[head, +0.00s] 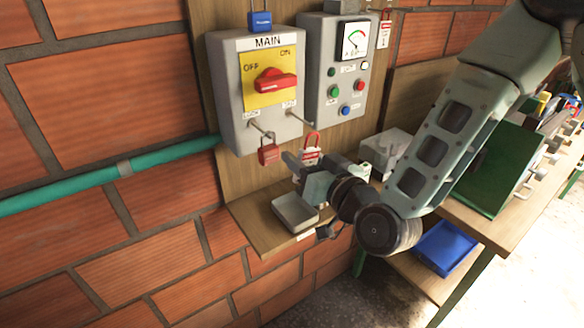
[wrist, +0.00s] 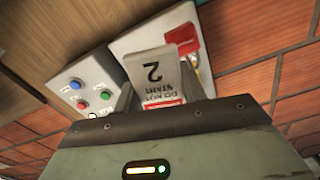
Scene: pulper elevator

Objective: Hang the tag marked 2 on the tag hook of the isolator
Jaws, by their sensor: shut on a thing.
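The isolator (head: 250,118) is a grey box marked MAIN with a red handle on a yellow plate. Its tag hook (head: 299,119) sticks out at the lower right of its face. My gripper (head: 304,164) is shut on a tag (head: 311,154), white with a red top, just below the hook's end in the head view. In the wrist view, the tag marked 2 (wrist: 153,72) appears upside down between my fingers (wrist: 157,94). Whether the tag touches the hook cannot be told. A red padlock (head: 268,154) hangs at the lock hook, left of my gripper.
A grey control box (head: 326,106) with a dial and buttons stands right of the isolator. A blue padlock (head: 260,21) hangs above, and another tag (head: 384,33) hangs upper right. A grey tray (head: 283,209) sits on the ledge (head: 257,231) below my gripper.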

